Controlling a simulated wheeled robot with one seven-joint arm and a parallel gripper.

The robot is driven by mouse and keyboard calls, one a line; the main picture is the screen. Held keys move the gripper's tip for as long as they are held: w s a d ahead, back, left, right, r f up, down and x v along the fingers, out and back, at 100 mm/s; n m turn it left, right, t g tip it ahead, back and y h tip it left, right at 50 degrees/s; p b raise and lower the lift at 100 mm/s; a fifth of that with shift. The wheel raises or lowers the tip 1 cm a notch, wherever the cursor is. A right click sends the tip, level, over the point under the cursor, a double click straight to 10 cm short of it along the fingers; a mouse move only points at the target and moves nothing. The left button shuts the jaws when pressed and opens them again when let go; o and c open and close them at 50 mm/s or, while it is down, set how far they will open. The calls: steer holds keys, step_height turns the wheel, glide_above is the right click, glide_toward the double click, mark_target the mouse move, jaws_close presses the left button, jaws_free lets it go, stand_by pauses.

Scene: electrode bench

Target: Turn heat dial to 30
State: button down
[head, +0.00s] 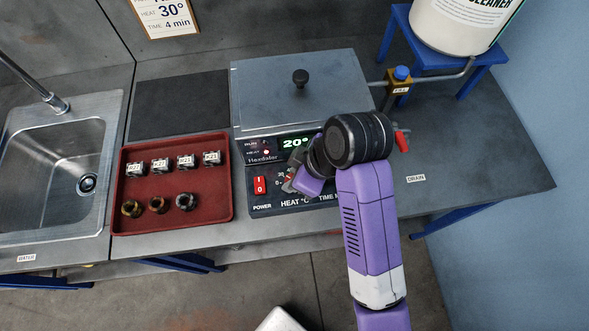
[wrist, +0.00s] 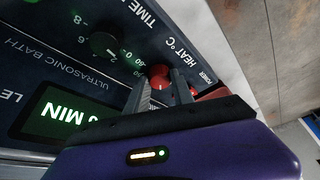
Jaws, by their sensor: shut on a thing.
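The ultrasonic bath's front panel shows a green-lit display (head: 295,142) reading 20°. My gripper (head: 289,183) is at the panel above the HEAT °C label and largely hides the dial there. In the wrist view, the red heat dial (wrist: 158,73) sits between the two grey fingertips of my gripper (wrist: 161,82), which are shut on it. The dial's pointer and most of its scale are hidden or too small to read. The black time dial (wrist: 104,45) is apart from the fingers. The wrist view also shows part of the display with "MIN".
A red power switch (head: 260,186) is left of my gripper. A red tray (head: 225,205) with several labelled blocks and dark round parts lies left of the bath. A red-handled drain valve (head: 402,141) is at right. A wall card (head: 166,14) reads heat 30°, time 4 min.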

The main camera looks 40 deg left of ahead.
steer(key=shift+r+m+p, duration=0.1)
steer(key=shift+m+p, duration=0.25)
steer(key=shift+m, duration=0.35)
steer(key=shift+t, duration=0.3)
steer(key=c, duration=1.1)
jaws_free()
steer(key=b+v, duration=0.1)
steer(key=v, duration=0.6)
steer(key=shift+d+r, duration=0.25)
steer(key=shift+r, duration=0.05)
steer(key=shift+s, duration=0.1)
